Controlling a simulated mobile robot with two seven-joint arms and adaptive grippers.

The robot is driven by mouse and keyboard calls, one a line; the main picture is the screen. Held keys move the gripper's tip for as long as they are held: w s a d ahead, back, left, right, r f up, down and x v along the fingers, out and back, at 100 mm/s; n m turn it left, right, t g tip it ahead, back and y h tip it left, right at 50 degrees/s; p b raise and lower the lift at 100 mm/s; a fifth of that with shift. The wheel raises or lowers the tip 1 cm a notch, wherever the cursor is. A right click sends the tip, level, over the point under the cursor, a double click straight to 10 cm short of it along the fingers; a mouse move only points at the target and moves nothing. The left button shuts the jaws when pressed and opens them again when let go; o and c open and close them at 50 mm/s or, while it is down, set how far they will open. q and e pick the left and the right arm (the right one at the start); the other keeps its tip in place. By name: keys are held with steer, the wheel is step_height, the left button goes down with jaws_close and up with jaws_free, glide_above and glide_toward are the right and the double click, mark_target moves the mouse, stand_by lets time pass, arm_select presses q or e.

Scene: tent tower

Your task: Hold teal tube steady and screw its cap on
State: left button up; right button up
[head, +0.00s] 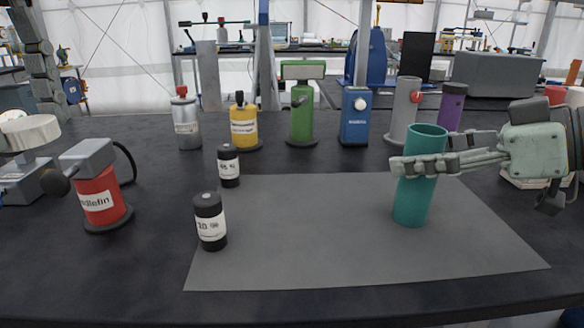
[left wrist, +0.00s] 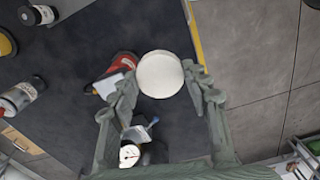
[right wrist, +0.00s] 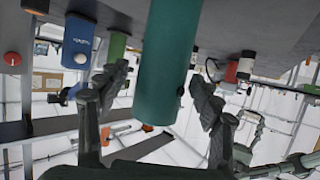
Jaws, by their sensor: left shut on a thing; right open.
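The teal tube (head: 413,205) stands upright on the grey mat (head: 300,250), its open top facing up. It also shows in the right wrist view (right wrist: 168,70). My right gripper (head: 418,160) is open around the tube's upper part, one finger on either side; the right wrist view shows gaps between the fingers (right wrist: 150,108) and the tube. My left gripper (head: 42,75) is partly visible at the far left edge, pointing down. In the left wrist view its fingers (left wrist: 160,88) are shut on a pale round cap (left wrist: 160,72). This cap also shows in the head view (head: 28,133), apart from the tube.
A red bottle (head: 98,200) stands left of the mat. Two black jars (head: 210,225) (head: 229,170) stand at its left edge. Silver (head: 187,125), yellow (head: 243,130), green (head: 302,125), blue (head: 354,120) and purple (head: 450,108) items line the back. The mat's middle is clear.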

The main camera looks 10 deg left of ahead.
mark_target(427, 132)
steer(key=shift+c, duration=0.6)
steer(key=c, duration=1.2)
steer(key=shift+r, duration=0.2)
steer(key=shift+c, duration=0.3)
